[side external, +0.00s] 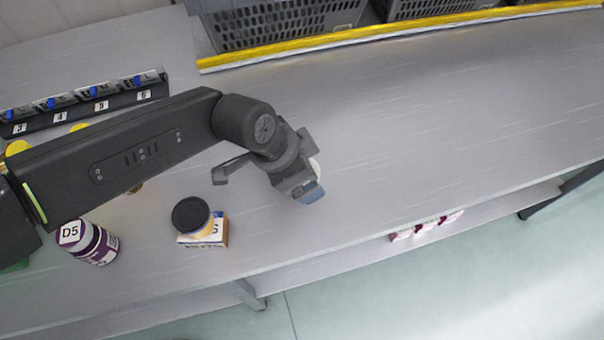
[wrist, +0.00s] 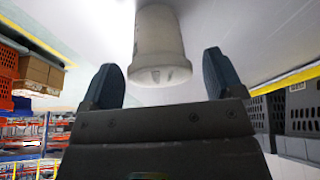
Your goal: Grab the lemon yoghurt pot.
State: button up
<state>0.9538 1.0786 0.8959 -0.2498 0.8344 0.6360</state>
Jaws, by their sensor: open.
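My gripper (side external: 311,190) is open over the middle of the grey table, with a blue fingertip showing in the side view. In the wrist view, my gripper (wrist: 162,72) has its two blue-grey fingers apart. A plain whitish pot (wrist: 158,45) shows centred between and beyond the fingers, with a gap on each side. No label or lemon mark can be read on it, so I cannot tell its flavour. In the side view only a pale edge (side external: 316,167) shows behind the gripper; the rest is hidden.
A black-lidded yellow jar (side external: 191,215) is at a small box (side external: 222,232). A purple jar marked D5 (side external: 97,247) stands left of it. A black labelled rack (side external: 80,104) lies at the back left. Grey crates (side external: 290,25) stand behind a yellow edge strip (side external: 400,32). The table's right side is clear.

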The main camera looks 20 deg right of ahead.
jog(key=shift+d+f, duration=0.2)
jog(key=shift+f, duration=0.3)
jog(key=c, duration=0.9)
jog(key=shift+c, duration=0.2)
jog(key=shift+r, duration=0.15)
